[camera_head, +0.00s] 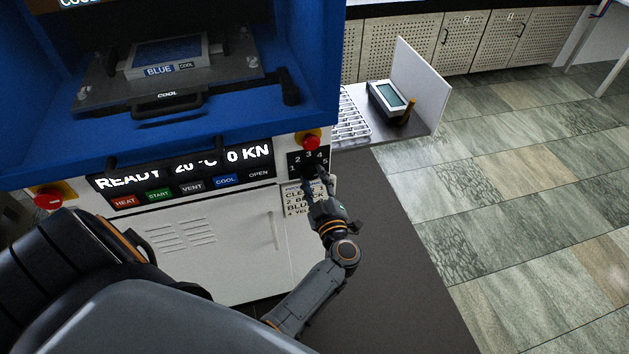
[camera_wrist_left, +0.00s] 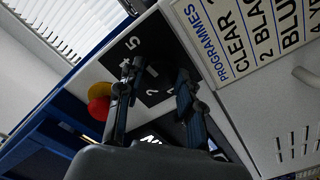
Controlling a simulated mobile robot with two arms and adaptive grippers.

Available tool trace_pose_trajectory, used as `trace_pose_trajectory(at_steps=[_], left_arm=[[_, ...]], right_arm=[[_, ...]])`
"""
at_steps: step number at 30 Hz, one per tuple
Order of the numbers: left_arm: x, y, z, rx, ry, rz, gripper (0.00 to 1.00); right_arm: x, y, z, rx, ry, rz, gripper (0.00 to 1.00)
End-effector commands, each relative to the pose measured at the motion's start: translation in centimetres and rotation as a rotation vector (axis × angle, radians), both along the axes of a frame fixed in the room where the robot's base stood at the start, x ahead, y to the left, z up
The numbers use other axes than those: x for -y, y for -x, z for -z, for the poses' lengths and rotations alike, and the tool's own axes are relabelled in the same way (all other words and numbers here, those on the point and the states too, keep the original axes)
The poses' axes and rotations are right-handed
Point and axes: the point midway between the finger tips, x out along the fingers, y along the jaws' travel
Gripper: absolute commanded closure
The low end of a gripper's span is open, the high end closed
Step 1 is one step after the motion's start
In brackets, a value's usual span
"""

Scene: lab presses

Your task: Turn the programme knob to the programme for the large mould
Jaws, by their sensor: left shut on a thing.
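The programme dial (camera_head: 294,157) is a black panel with white numbers 1 to 5, on the right end of the press front. My left gripper (camera_head: 315,177) is shut on the programme knob (camera_wrist_left: 153,83), with one finger on either side of it in the left wrist view. The fingers hide much of the knob, so I cannot tell which number it points at. The programme card (camera_head: 296,196) hangs just below the dial; in the wrist view it reads CLEAR, 2 BLACK and BLUE, with the rest cut off. My right gripper is not in view.
A red stop button (camera_head: 311,142) sits just above the dial. The display (camera_head: 180,165) reads READY, 20 °C, 0 KN, above several labelled buttons. A mould marked BLUE and COOL (camera_head: 160,60) lies inside the press. A side shelf (camera_head: 418,127) juts out right.

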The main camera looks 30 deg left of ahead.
Motion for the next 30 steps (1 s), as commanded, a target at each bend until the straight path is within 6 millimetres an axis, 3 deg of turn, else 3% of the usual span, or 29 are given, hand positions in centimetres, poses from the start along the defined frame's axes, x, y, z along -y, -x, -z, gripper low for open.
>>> trace_pose_trajectory(at_steps=[18,19,22,30], left_arm=[[0.05,0.09,0.22,0.036,0.037,-0.001,0.95],[0.05,0.09,0.22,0.036,0.037,-0.001,0.62],[0.05,0.09,0.2,0.036,0.036,-0.001,0.41],[0.03,0.03,0.06,0.038,0.034,0.0,0.41]], right_arm=[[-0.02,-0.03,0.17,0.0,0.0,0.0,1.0],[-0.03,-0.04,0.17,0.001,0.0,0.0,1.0],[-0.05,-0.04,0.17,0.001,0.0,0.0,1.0],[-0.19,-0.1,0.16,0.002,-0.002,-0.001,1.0]])
